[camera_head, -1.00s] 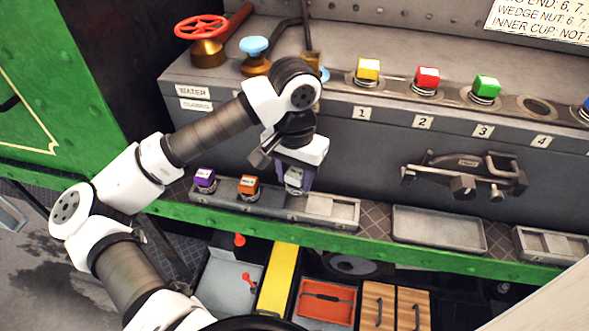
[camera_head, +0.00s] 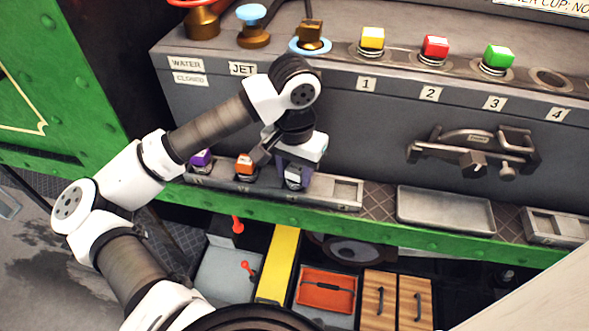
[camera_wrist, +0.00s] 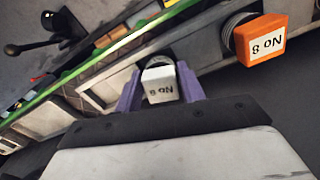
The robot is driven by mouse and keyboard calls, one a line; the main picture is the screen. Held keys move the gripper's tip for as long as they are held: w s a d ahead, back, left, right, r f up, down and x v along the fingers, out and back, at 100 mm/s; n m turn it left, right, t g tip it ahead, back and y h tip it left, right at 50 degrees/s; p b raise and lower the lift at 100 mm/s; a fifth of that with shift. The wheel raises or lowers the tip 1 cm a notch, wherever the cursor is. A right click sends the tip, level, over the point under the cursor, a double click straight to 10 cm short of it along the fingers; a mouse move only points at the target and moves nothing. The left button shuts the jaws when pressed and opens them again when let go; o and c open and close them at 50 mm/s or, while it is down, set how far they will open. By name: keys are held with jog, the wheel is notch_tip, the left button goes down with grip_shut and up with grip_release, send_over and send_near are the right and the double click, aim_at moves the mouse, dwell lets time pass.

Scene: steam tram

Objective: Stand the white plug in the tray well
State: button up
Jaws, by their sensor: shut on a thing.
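In the head view the white plug (camera_head: 293,182) shows only partly, under my gripper (camera_head: 292,174). The long grey tray (camera_head: 345,193) lies on the shelf below the labelled panel. My gripper is shut on the plug, over the tray just right of the orange plug (camera_head: 245,164).
A purple plug (camera_head: 201,159) stands in the tray left of the orange one. Yellow (camera_head: 372,38), red (camera_head: 435,47) and green (camera_head: 498,56) plugs stand in the panel above; hole 4 (camera_head: 551,80) is empty. A metal handle assembly (camera_head: 475,150) juts out right. An empty shallow tray (camera_head: 445,210) lies below it.

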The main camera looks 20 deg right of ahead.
jog(key=o, duration=1.4)
jog(key=shift+o, duration=0.2)
jog(key=o, duration=0.6)
jog(key=shift+c, duration=0.2)
jog(key=shift+r, duration=0.2)
jog(key=shift+r+p, duration=0.4)
jog(key=shift+r, duration=0.7)
